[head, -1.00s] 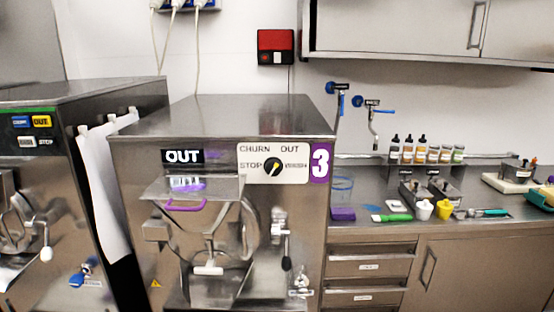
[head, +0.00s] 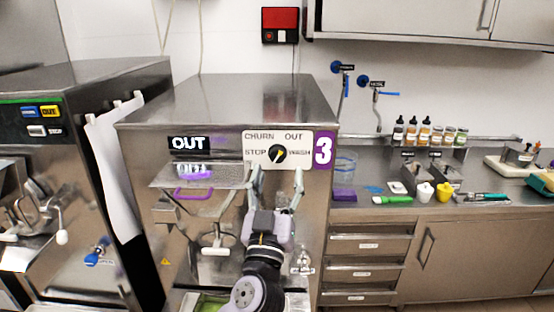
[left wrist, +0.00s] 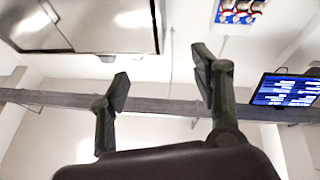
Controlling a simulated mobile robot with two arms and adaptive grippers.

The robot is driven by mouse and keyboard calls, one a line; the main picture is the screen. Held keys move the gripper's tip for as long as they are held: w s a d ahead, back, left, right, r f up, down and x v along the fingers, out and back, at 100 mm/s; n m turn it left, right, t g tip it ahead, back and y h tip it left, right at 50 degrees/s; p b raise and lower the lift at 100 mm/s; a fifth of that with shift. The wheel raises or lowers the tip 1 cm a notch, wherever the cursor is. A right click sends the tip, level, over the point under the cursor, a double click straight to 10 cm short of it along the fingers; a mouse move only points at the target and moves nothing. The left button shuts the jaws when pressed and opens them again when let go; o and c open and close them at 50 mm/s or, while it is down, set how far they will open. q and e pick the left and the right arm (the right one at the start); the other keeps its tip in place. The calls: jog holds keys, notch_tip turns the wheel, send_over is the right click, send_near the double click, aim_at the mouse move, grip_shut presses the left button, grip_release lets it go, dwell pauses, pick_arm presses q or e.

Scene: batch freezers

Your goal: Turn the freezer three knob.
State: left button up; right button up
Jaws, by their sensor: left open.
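Freezer three (head: 225,100) is a steel machine with a purple "3" label in the head view. Its round black knob (head: 277,153) with a yellow pointer sits on a white panel (head: 250,137) marked CHURN, OUT, STOP and WASH. The pointer tilts toward the upper right. My left gripper (head: 275,178) is in front of the freezer, just below the knob, fingers pointing up and spread apart, with nothing between them. In the left wrist view the two fingers (left wrist: 160,85) are apart and empty. The knob is not visible there. My right gripper is not in view.
Another freezer (head: 75,90) stands on the left, with a white sheet hanging between. A steel counter (head: 450,185) on the right holds bottles (head: 425,132), cups and tools. A dispensing chute with a purple-edged guard (head: 195,180) is left of my gripper.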

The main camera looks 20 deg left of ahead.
pick_arm(q)
jog(key=w+a+f+g+y, duration=0.2)
jog(key=w+f+g, duration=0.2)
jog(key=f+g, duration=0.15)
jog(key=p, duration=0.3)
send_near(277, 158)
jog(key=x, duration=0.9)
jog(key=shift+w, duration=0.2)
jog(key=shift+c, duration=0.6)
jog(key=c, duration=1)
jog(key=shift+c, duration=0.2)
jog(key=shift+p, duration=0.3)
